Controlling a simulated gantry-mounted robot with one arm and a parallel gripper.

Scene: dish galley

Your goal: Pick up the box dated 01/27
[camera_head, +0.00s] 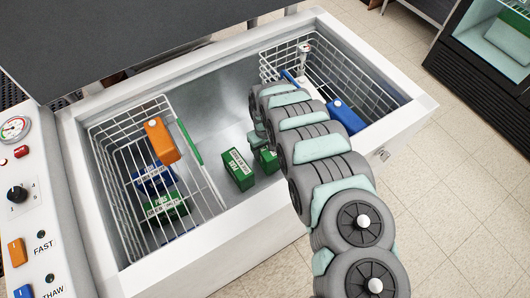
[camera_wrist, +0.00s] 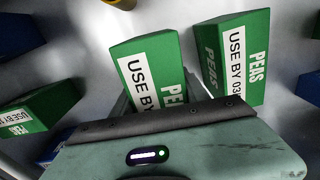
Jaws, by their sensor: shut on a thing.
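In the wrist view my gripper (camera_wrist: 160,98) is shut on a green peas box (camera_wrist: 146,62), with a grey finger on each side. Its white label reads "USE BY", but the gripper's edge hides the date. A second green peas box (camera_wrist: 234,62) stands close to its right, marked "USE BY 03", the rest cut off. In the head view a green box (camera_head: 238,168) lies on the freezer floor, its label too small to read. Another green box (camera_head: 269,161) is partly hidden by my arm, as are my fingertips.
A left wire basket (camera_head: 118,128) holds an orange box (camera_head: 161,142) and several blue and green boxes. A right wire basket (camera_head: 375,97) holds a blue box (camera_head: 345,116). The freezer's white rim (camera_head: 215,228) surrounds them.

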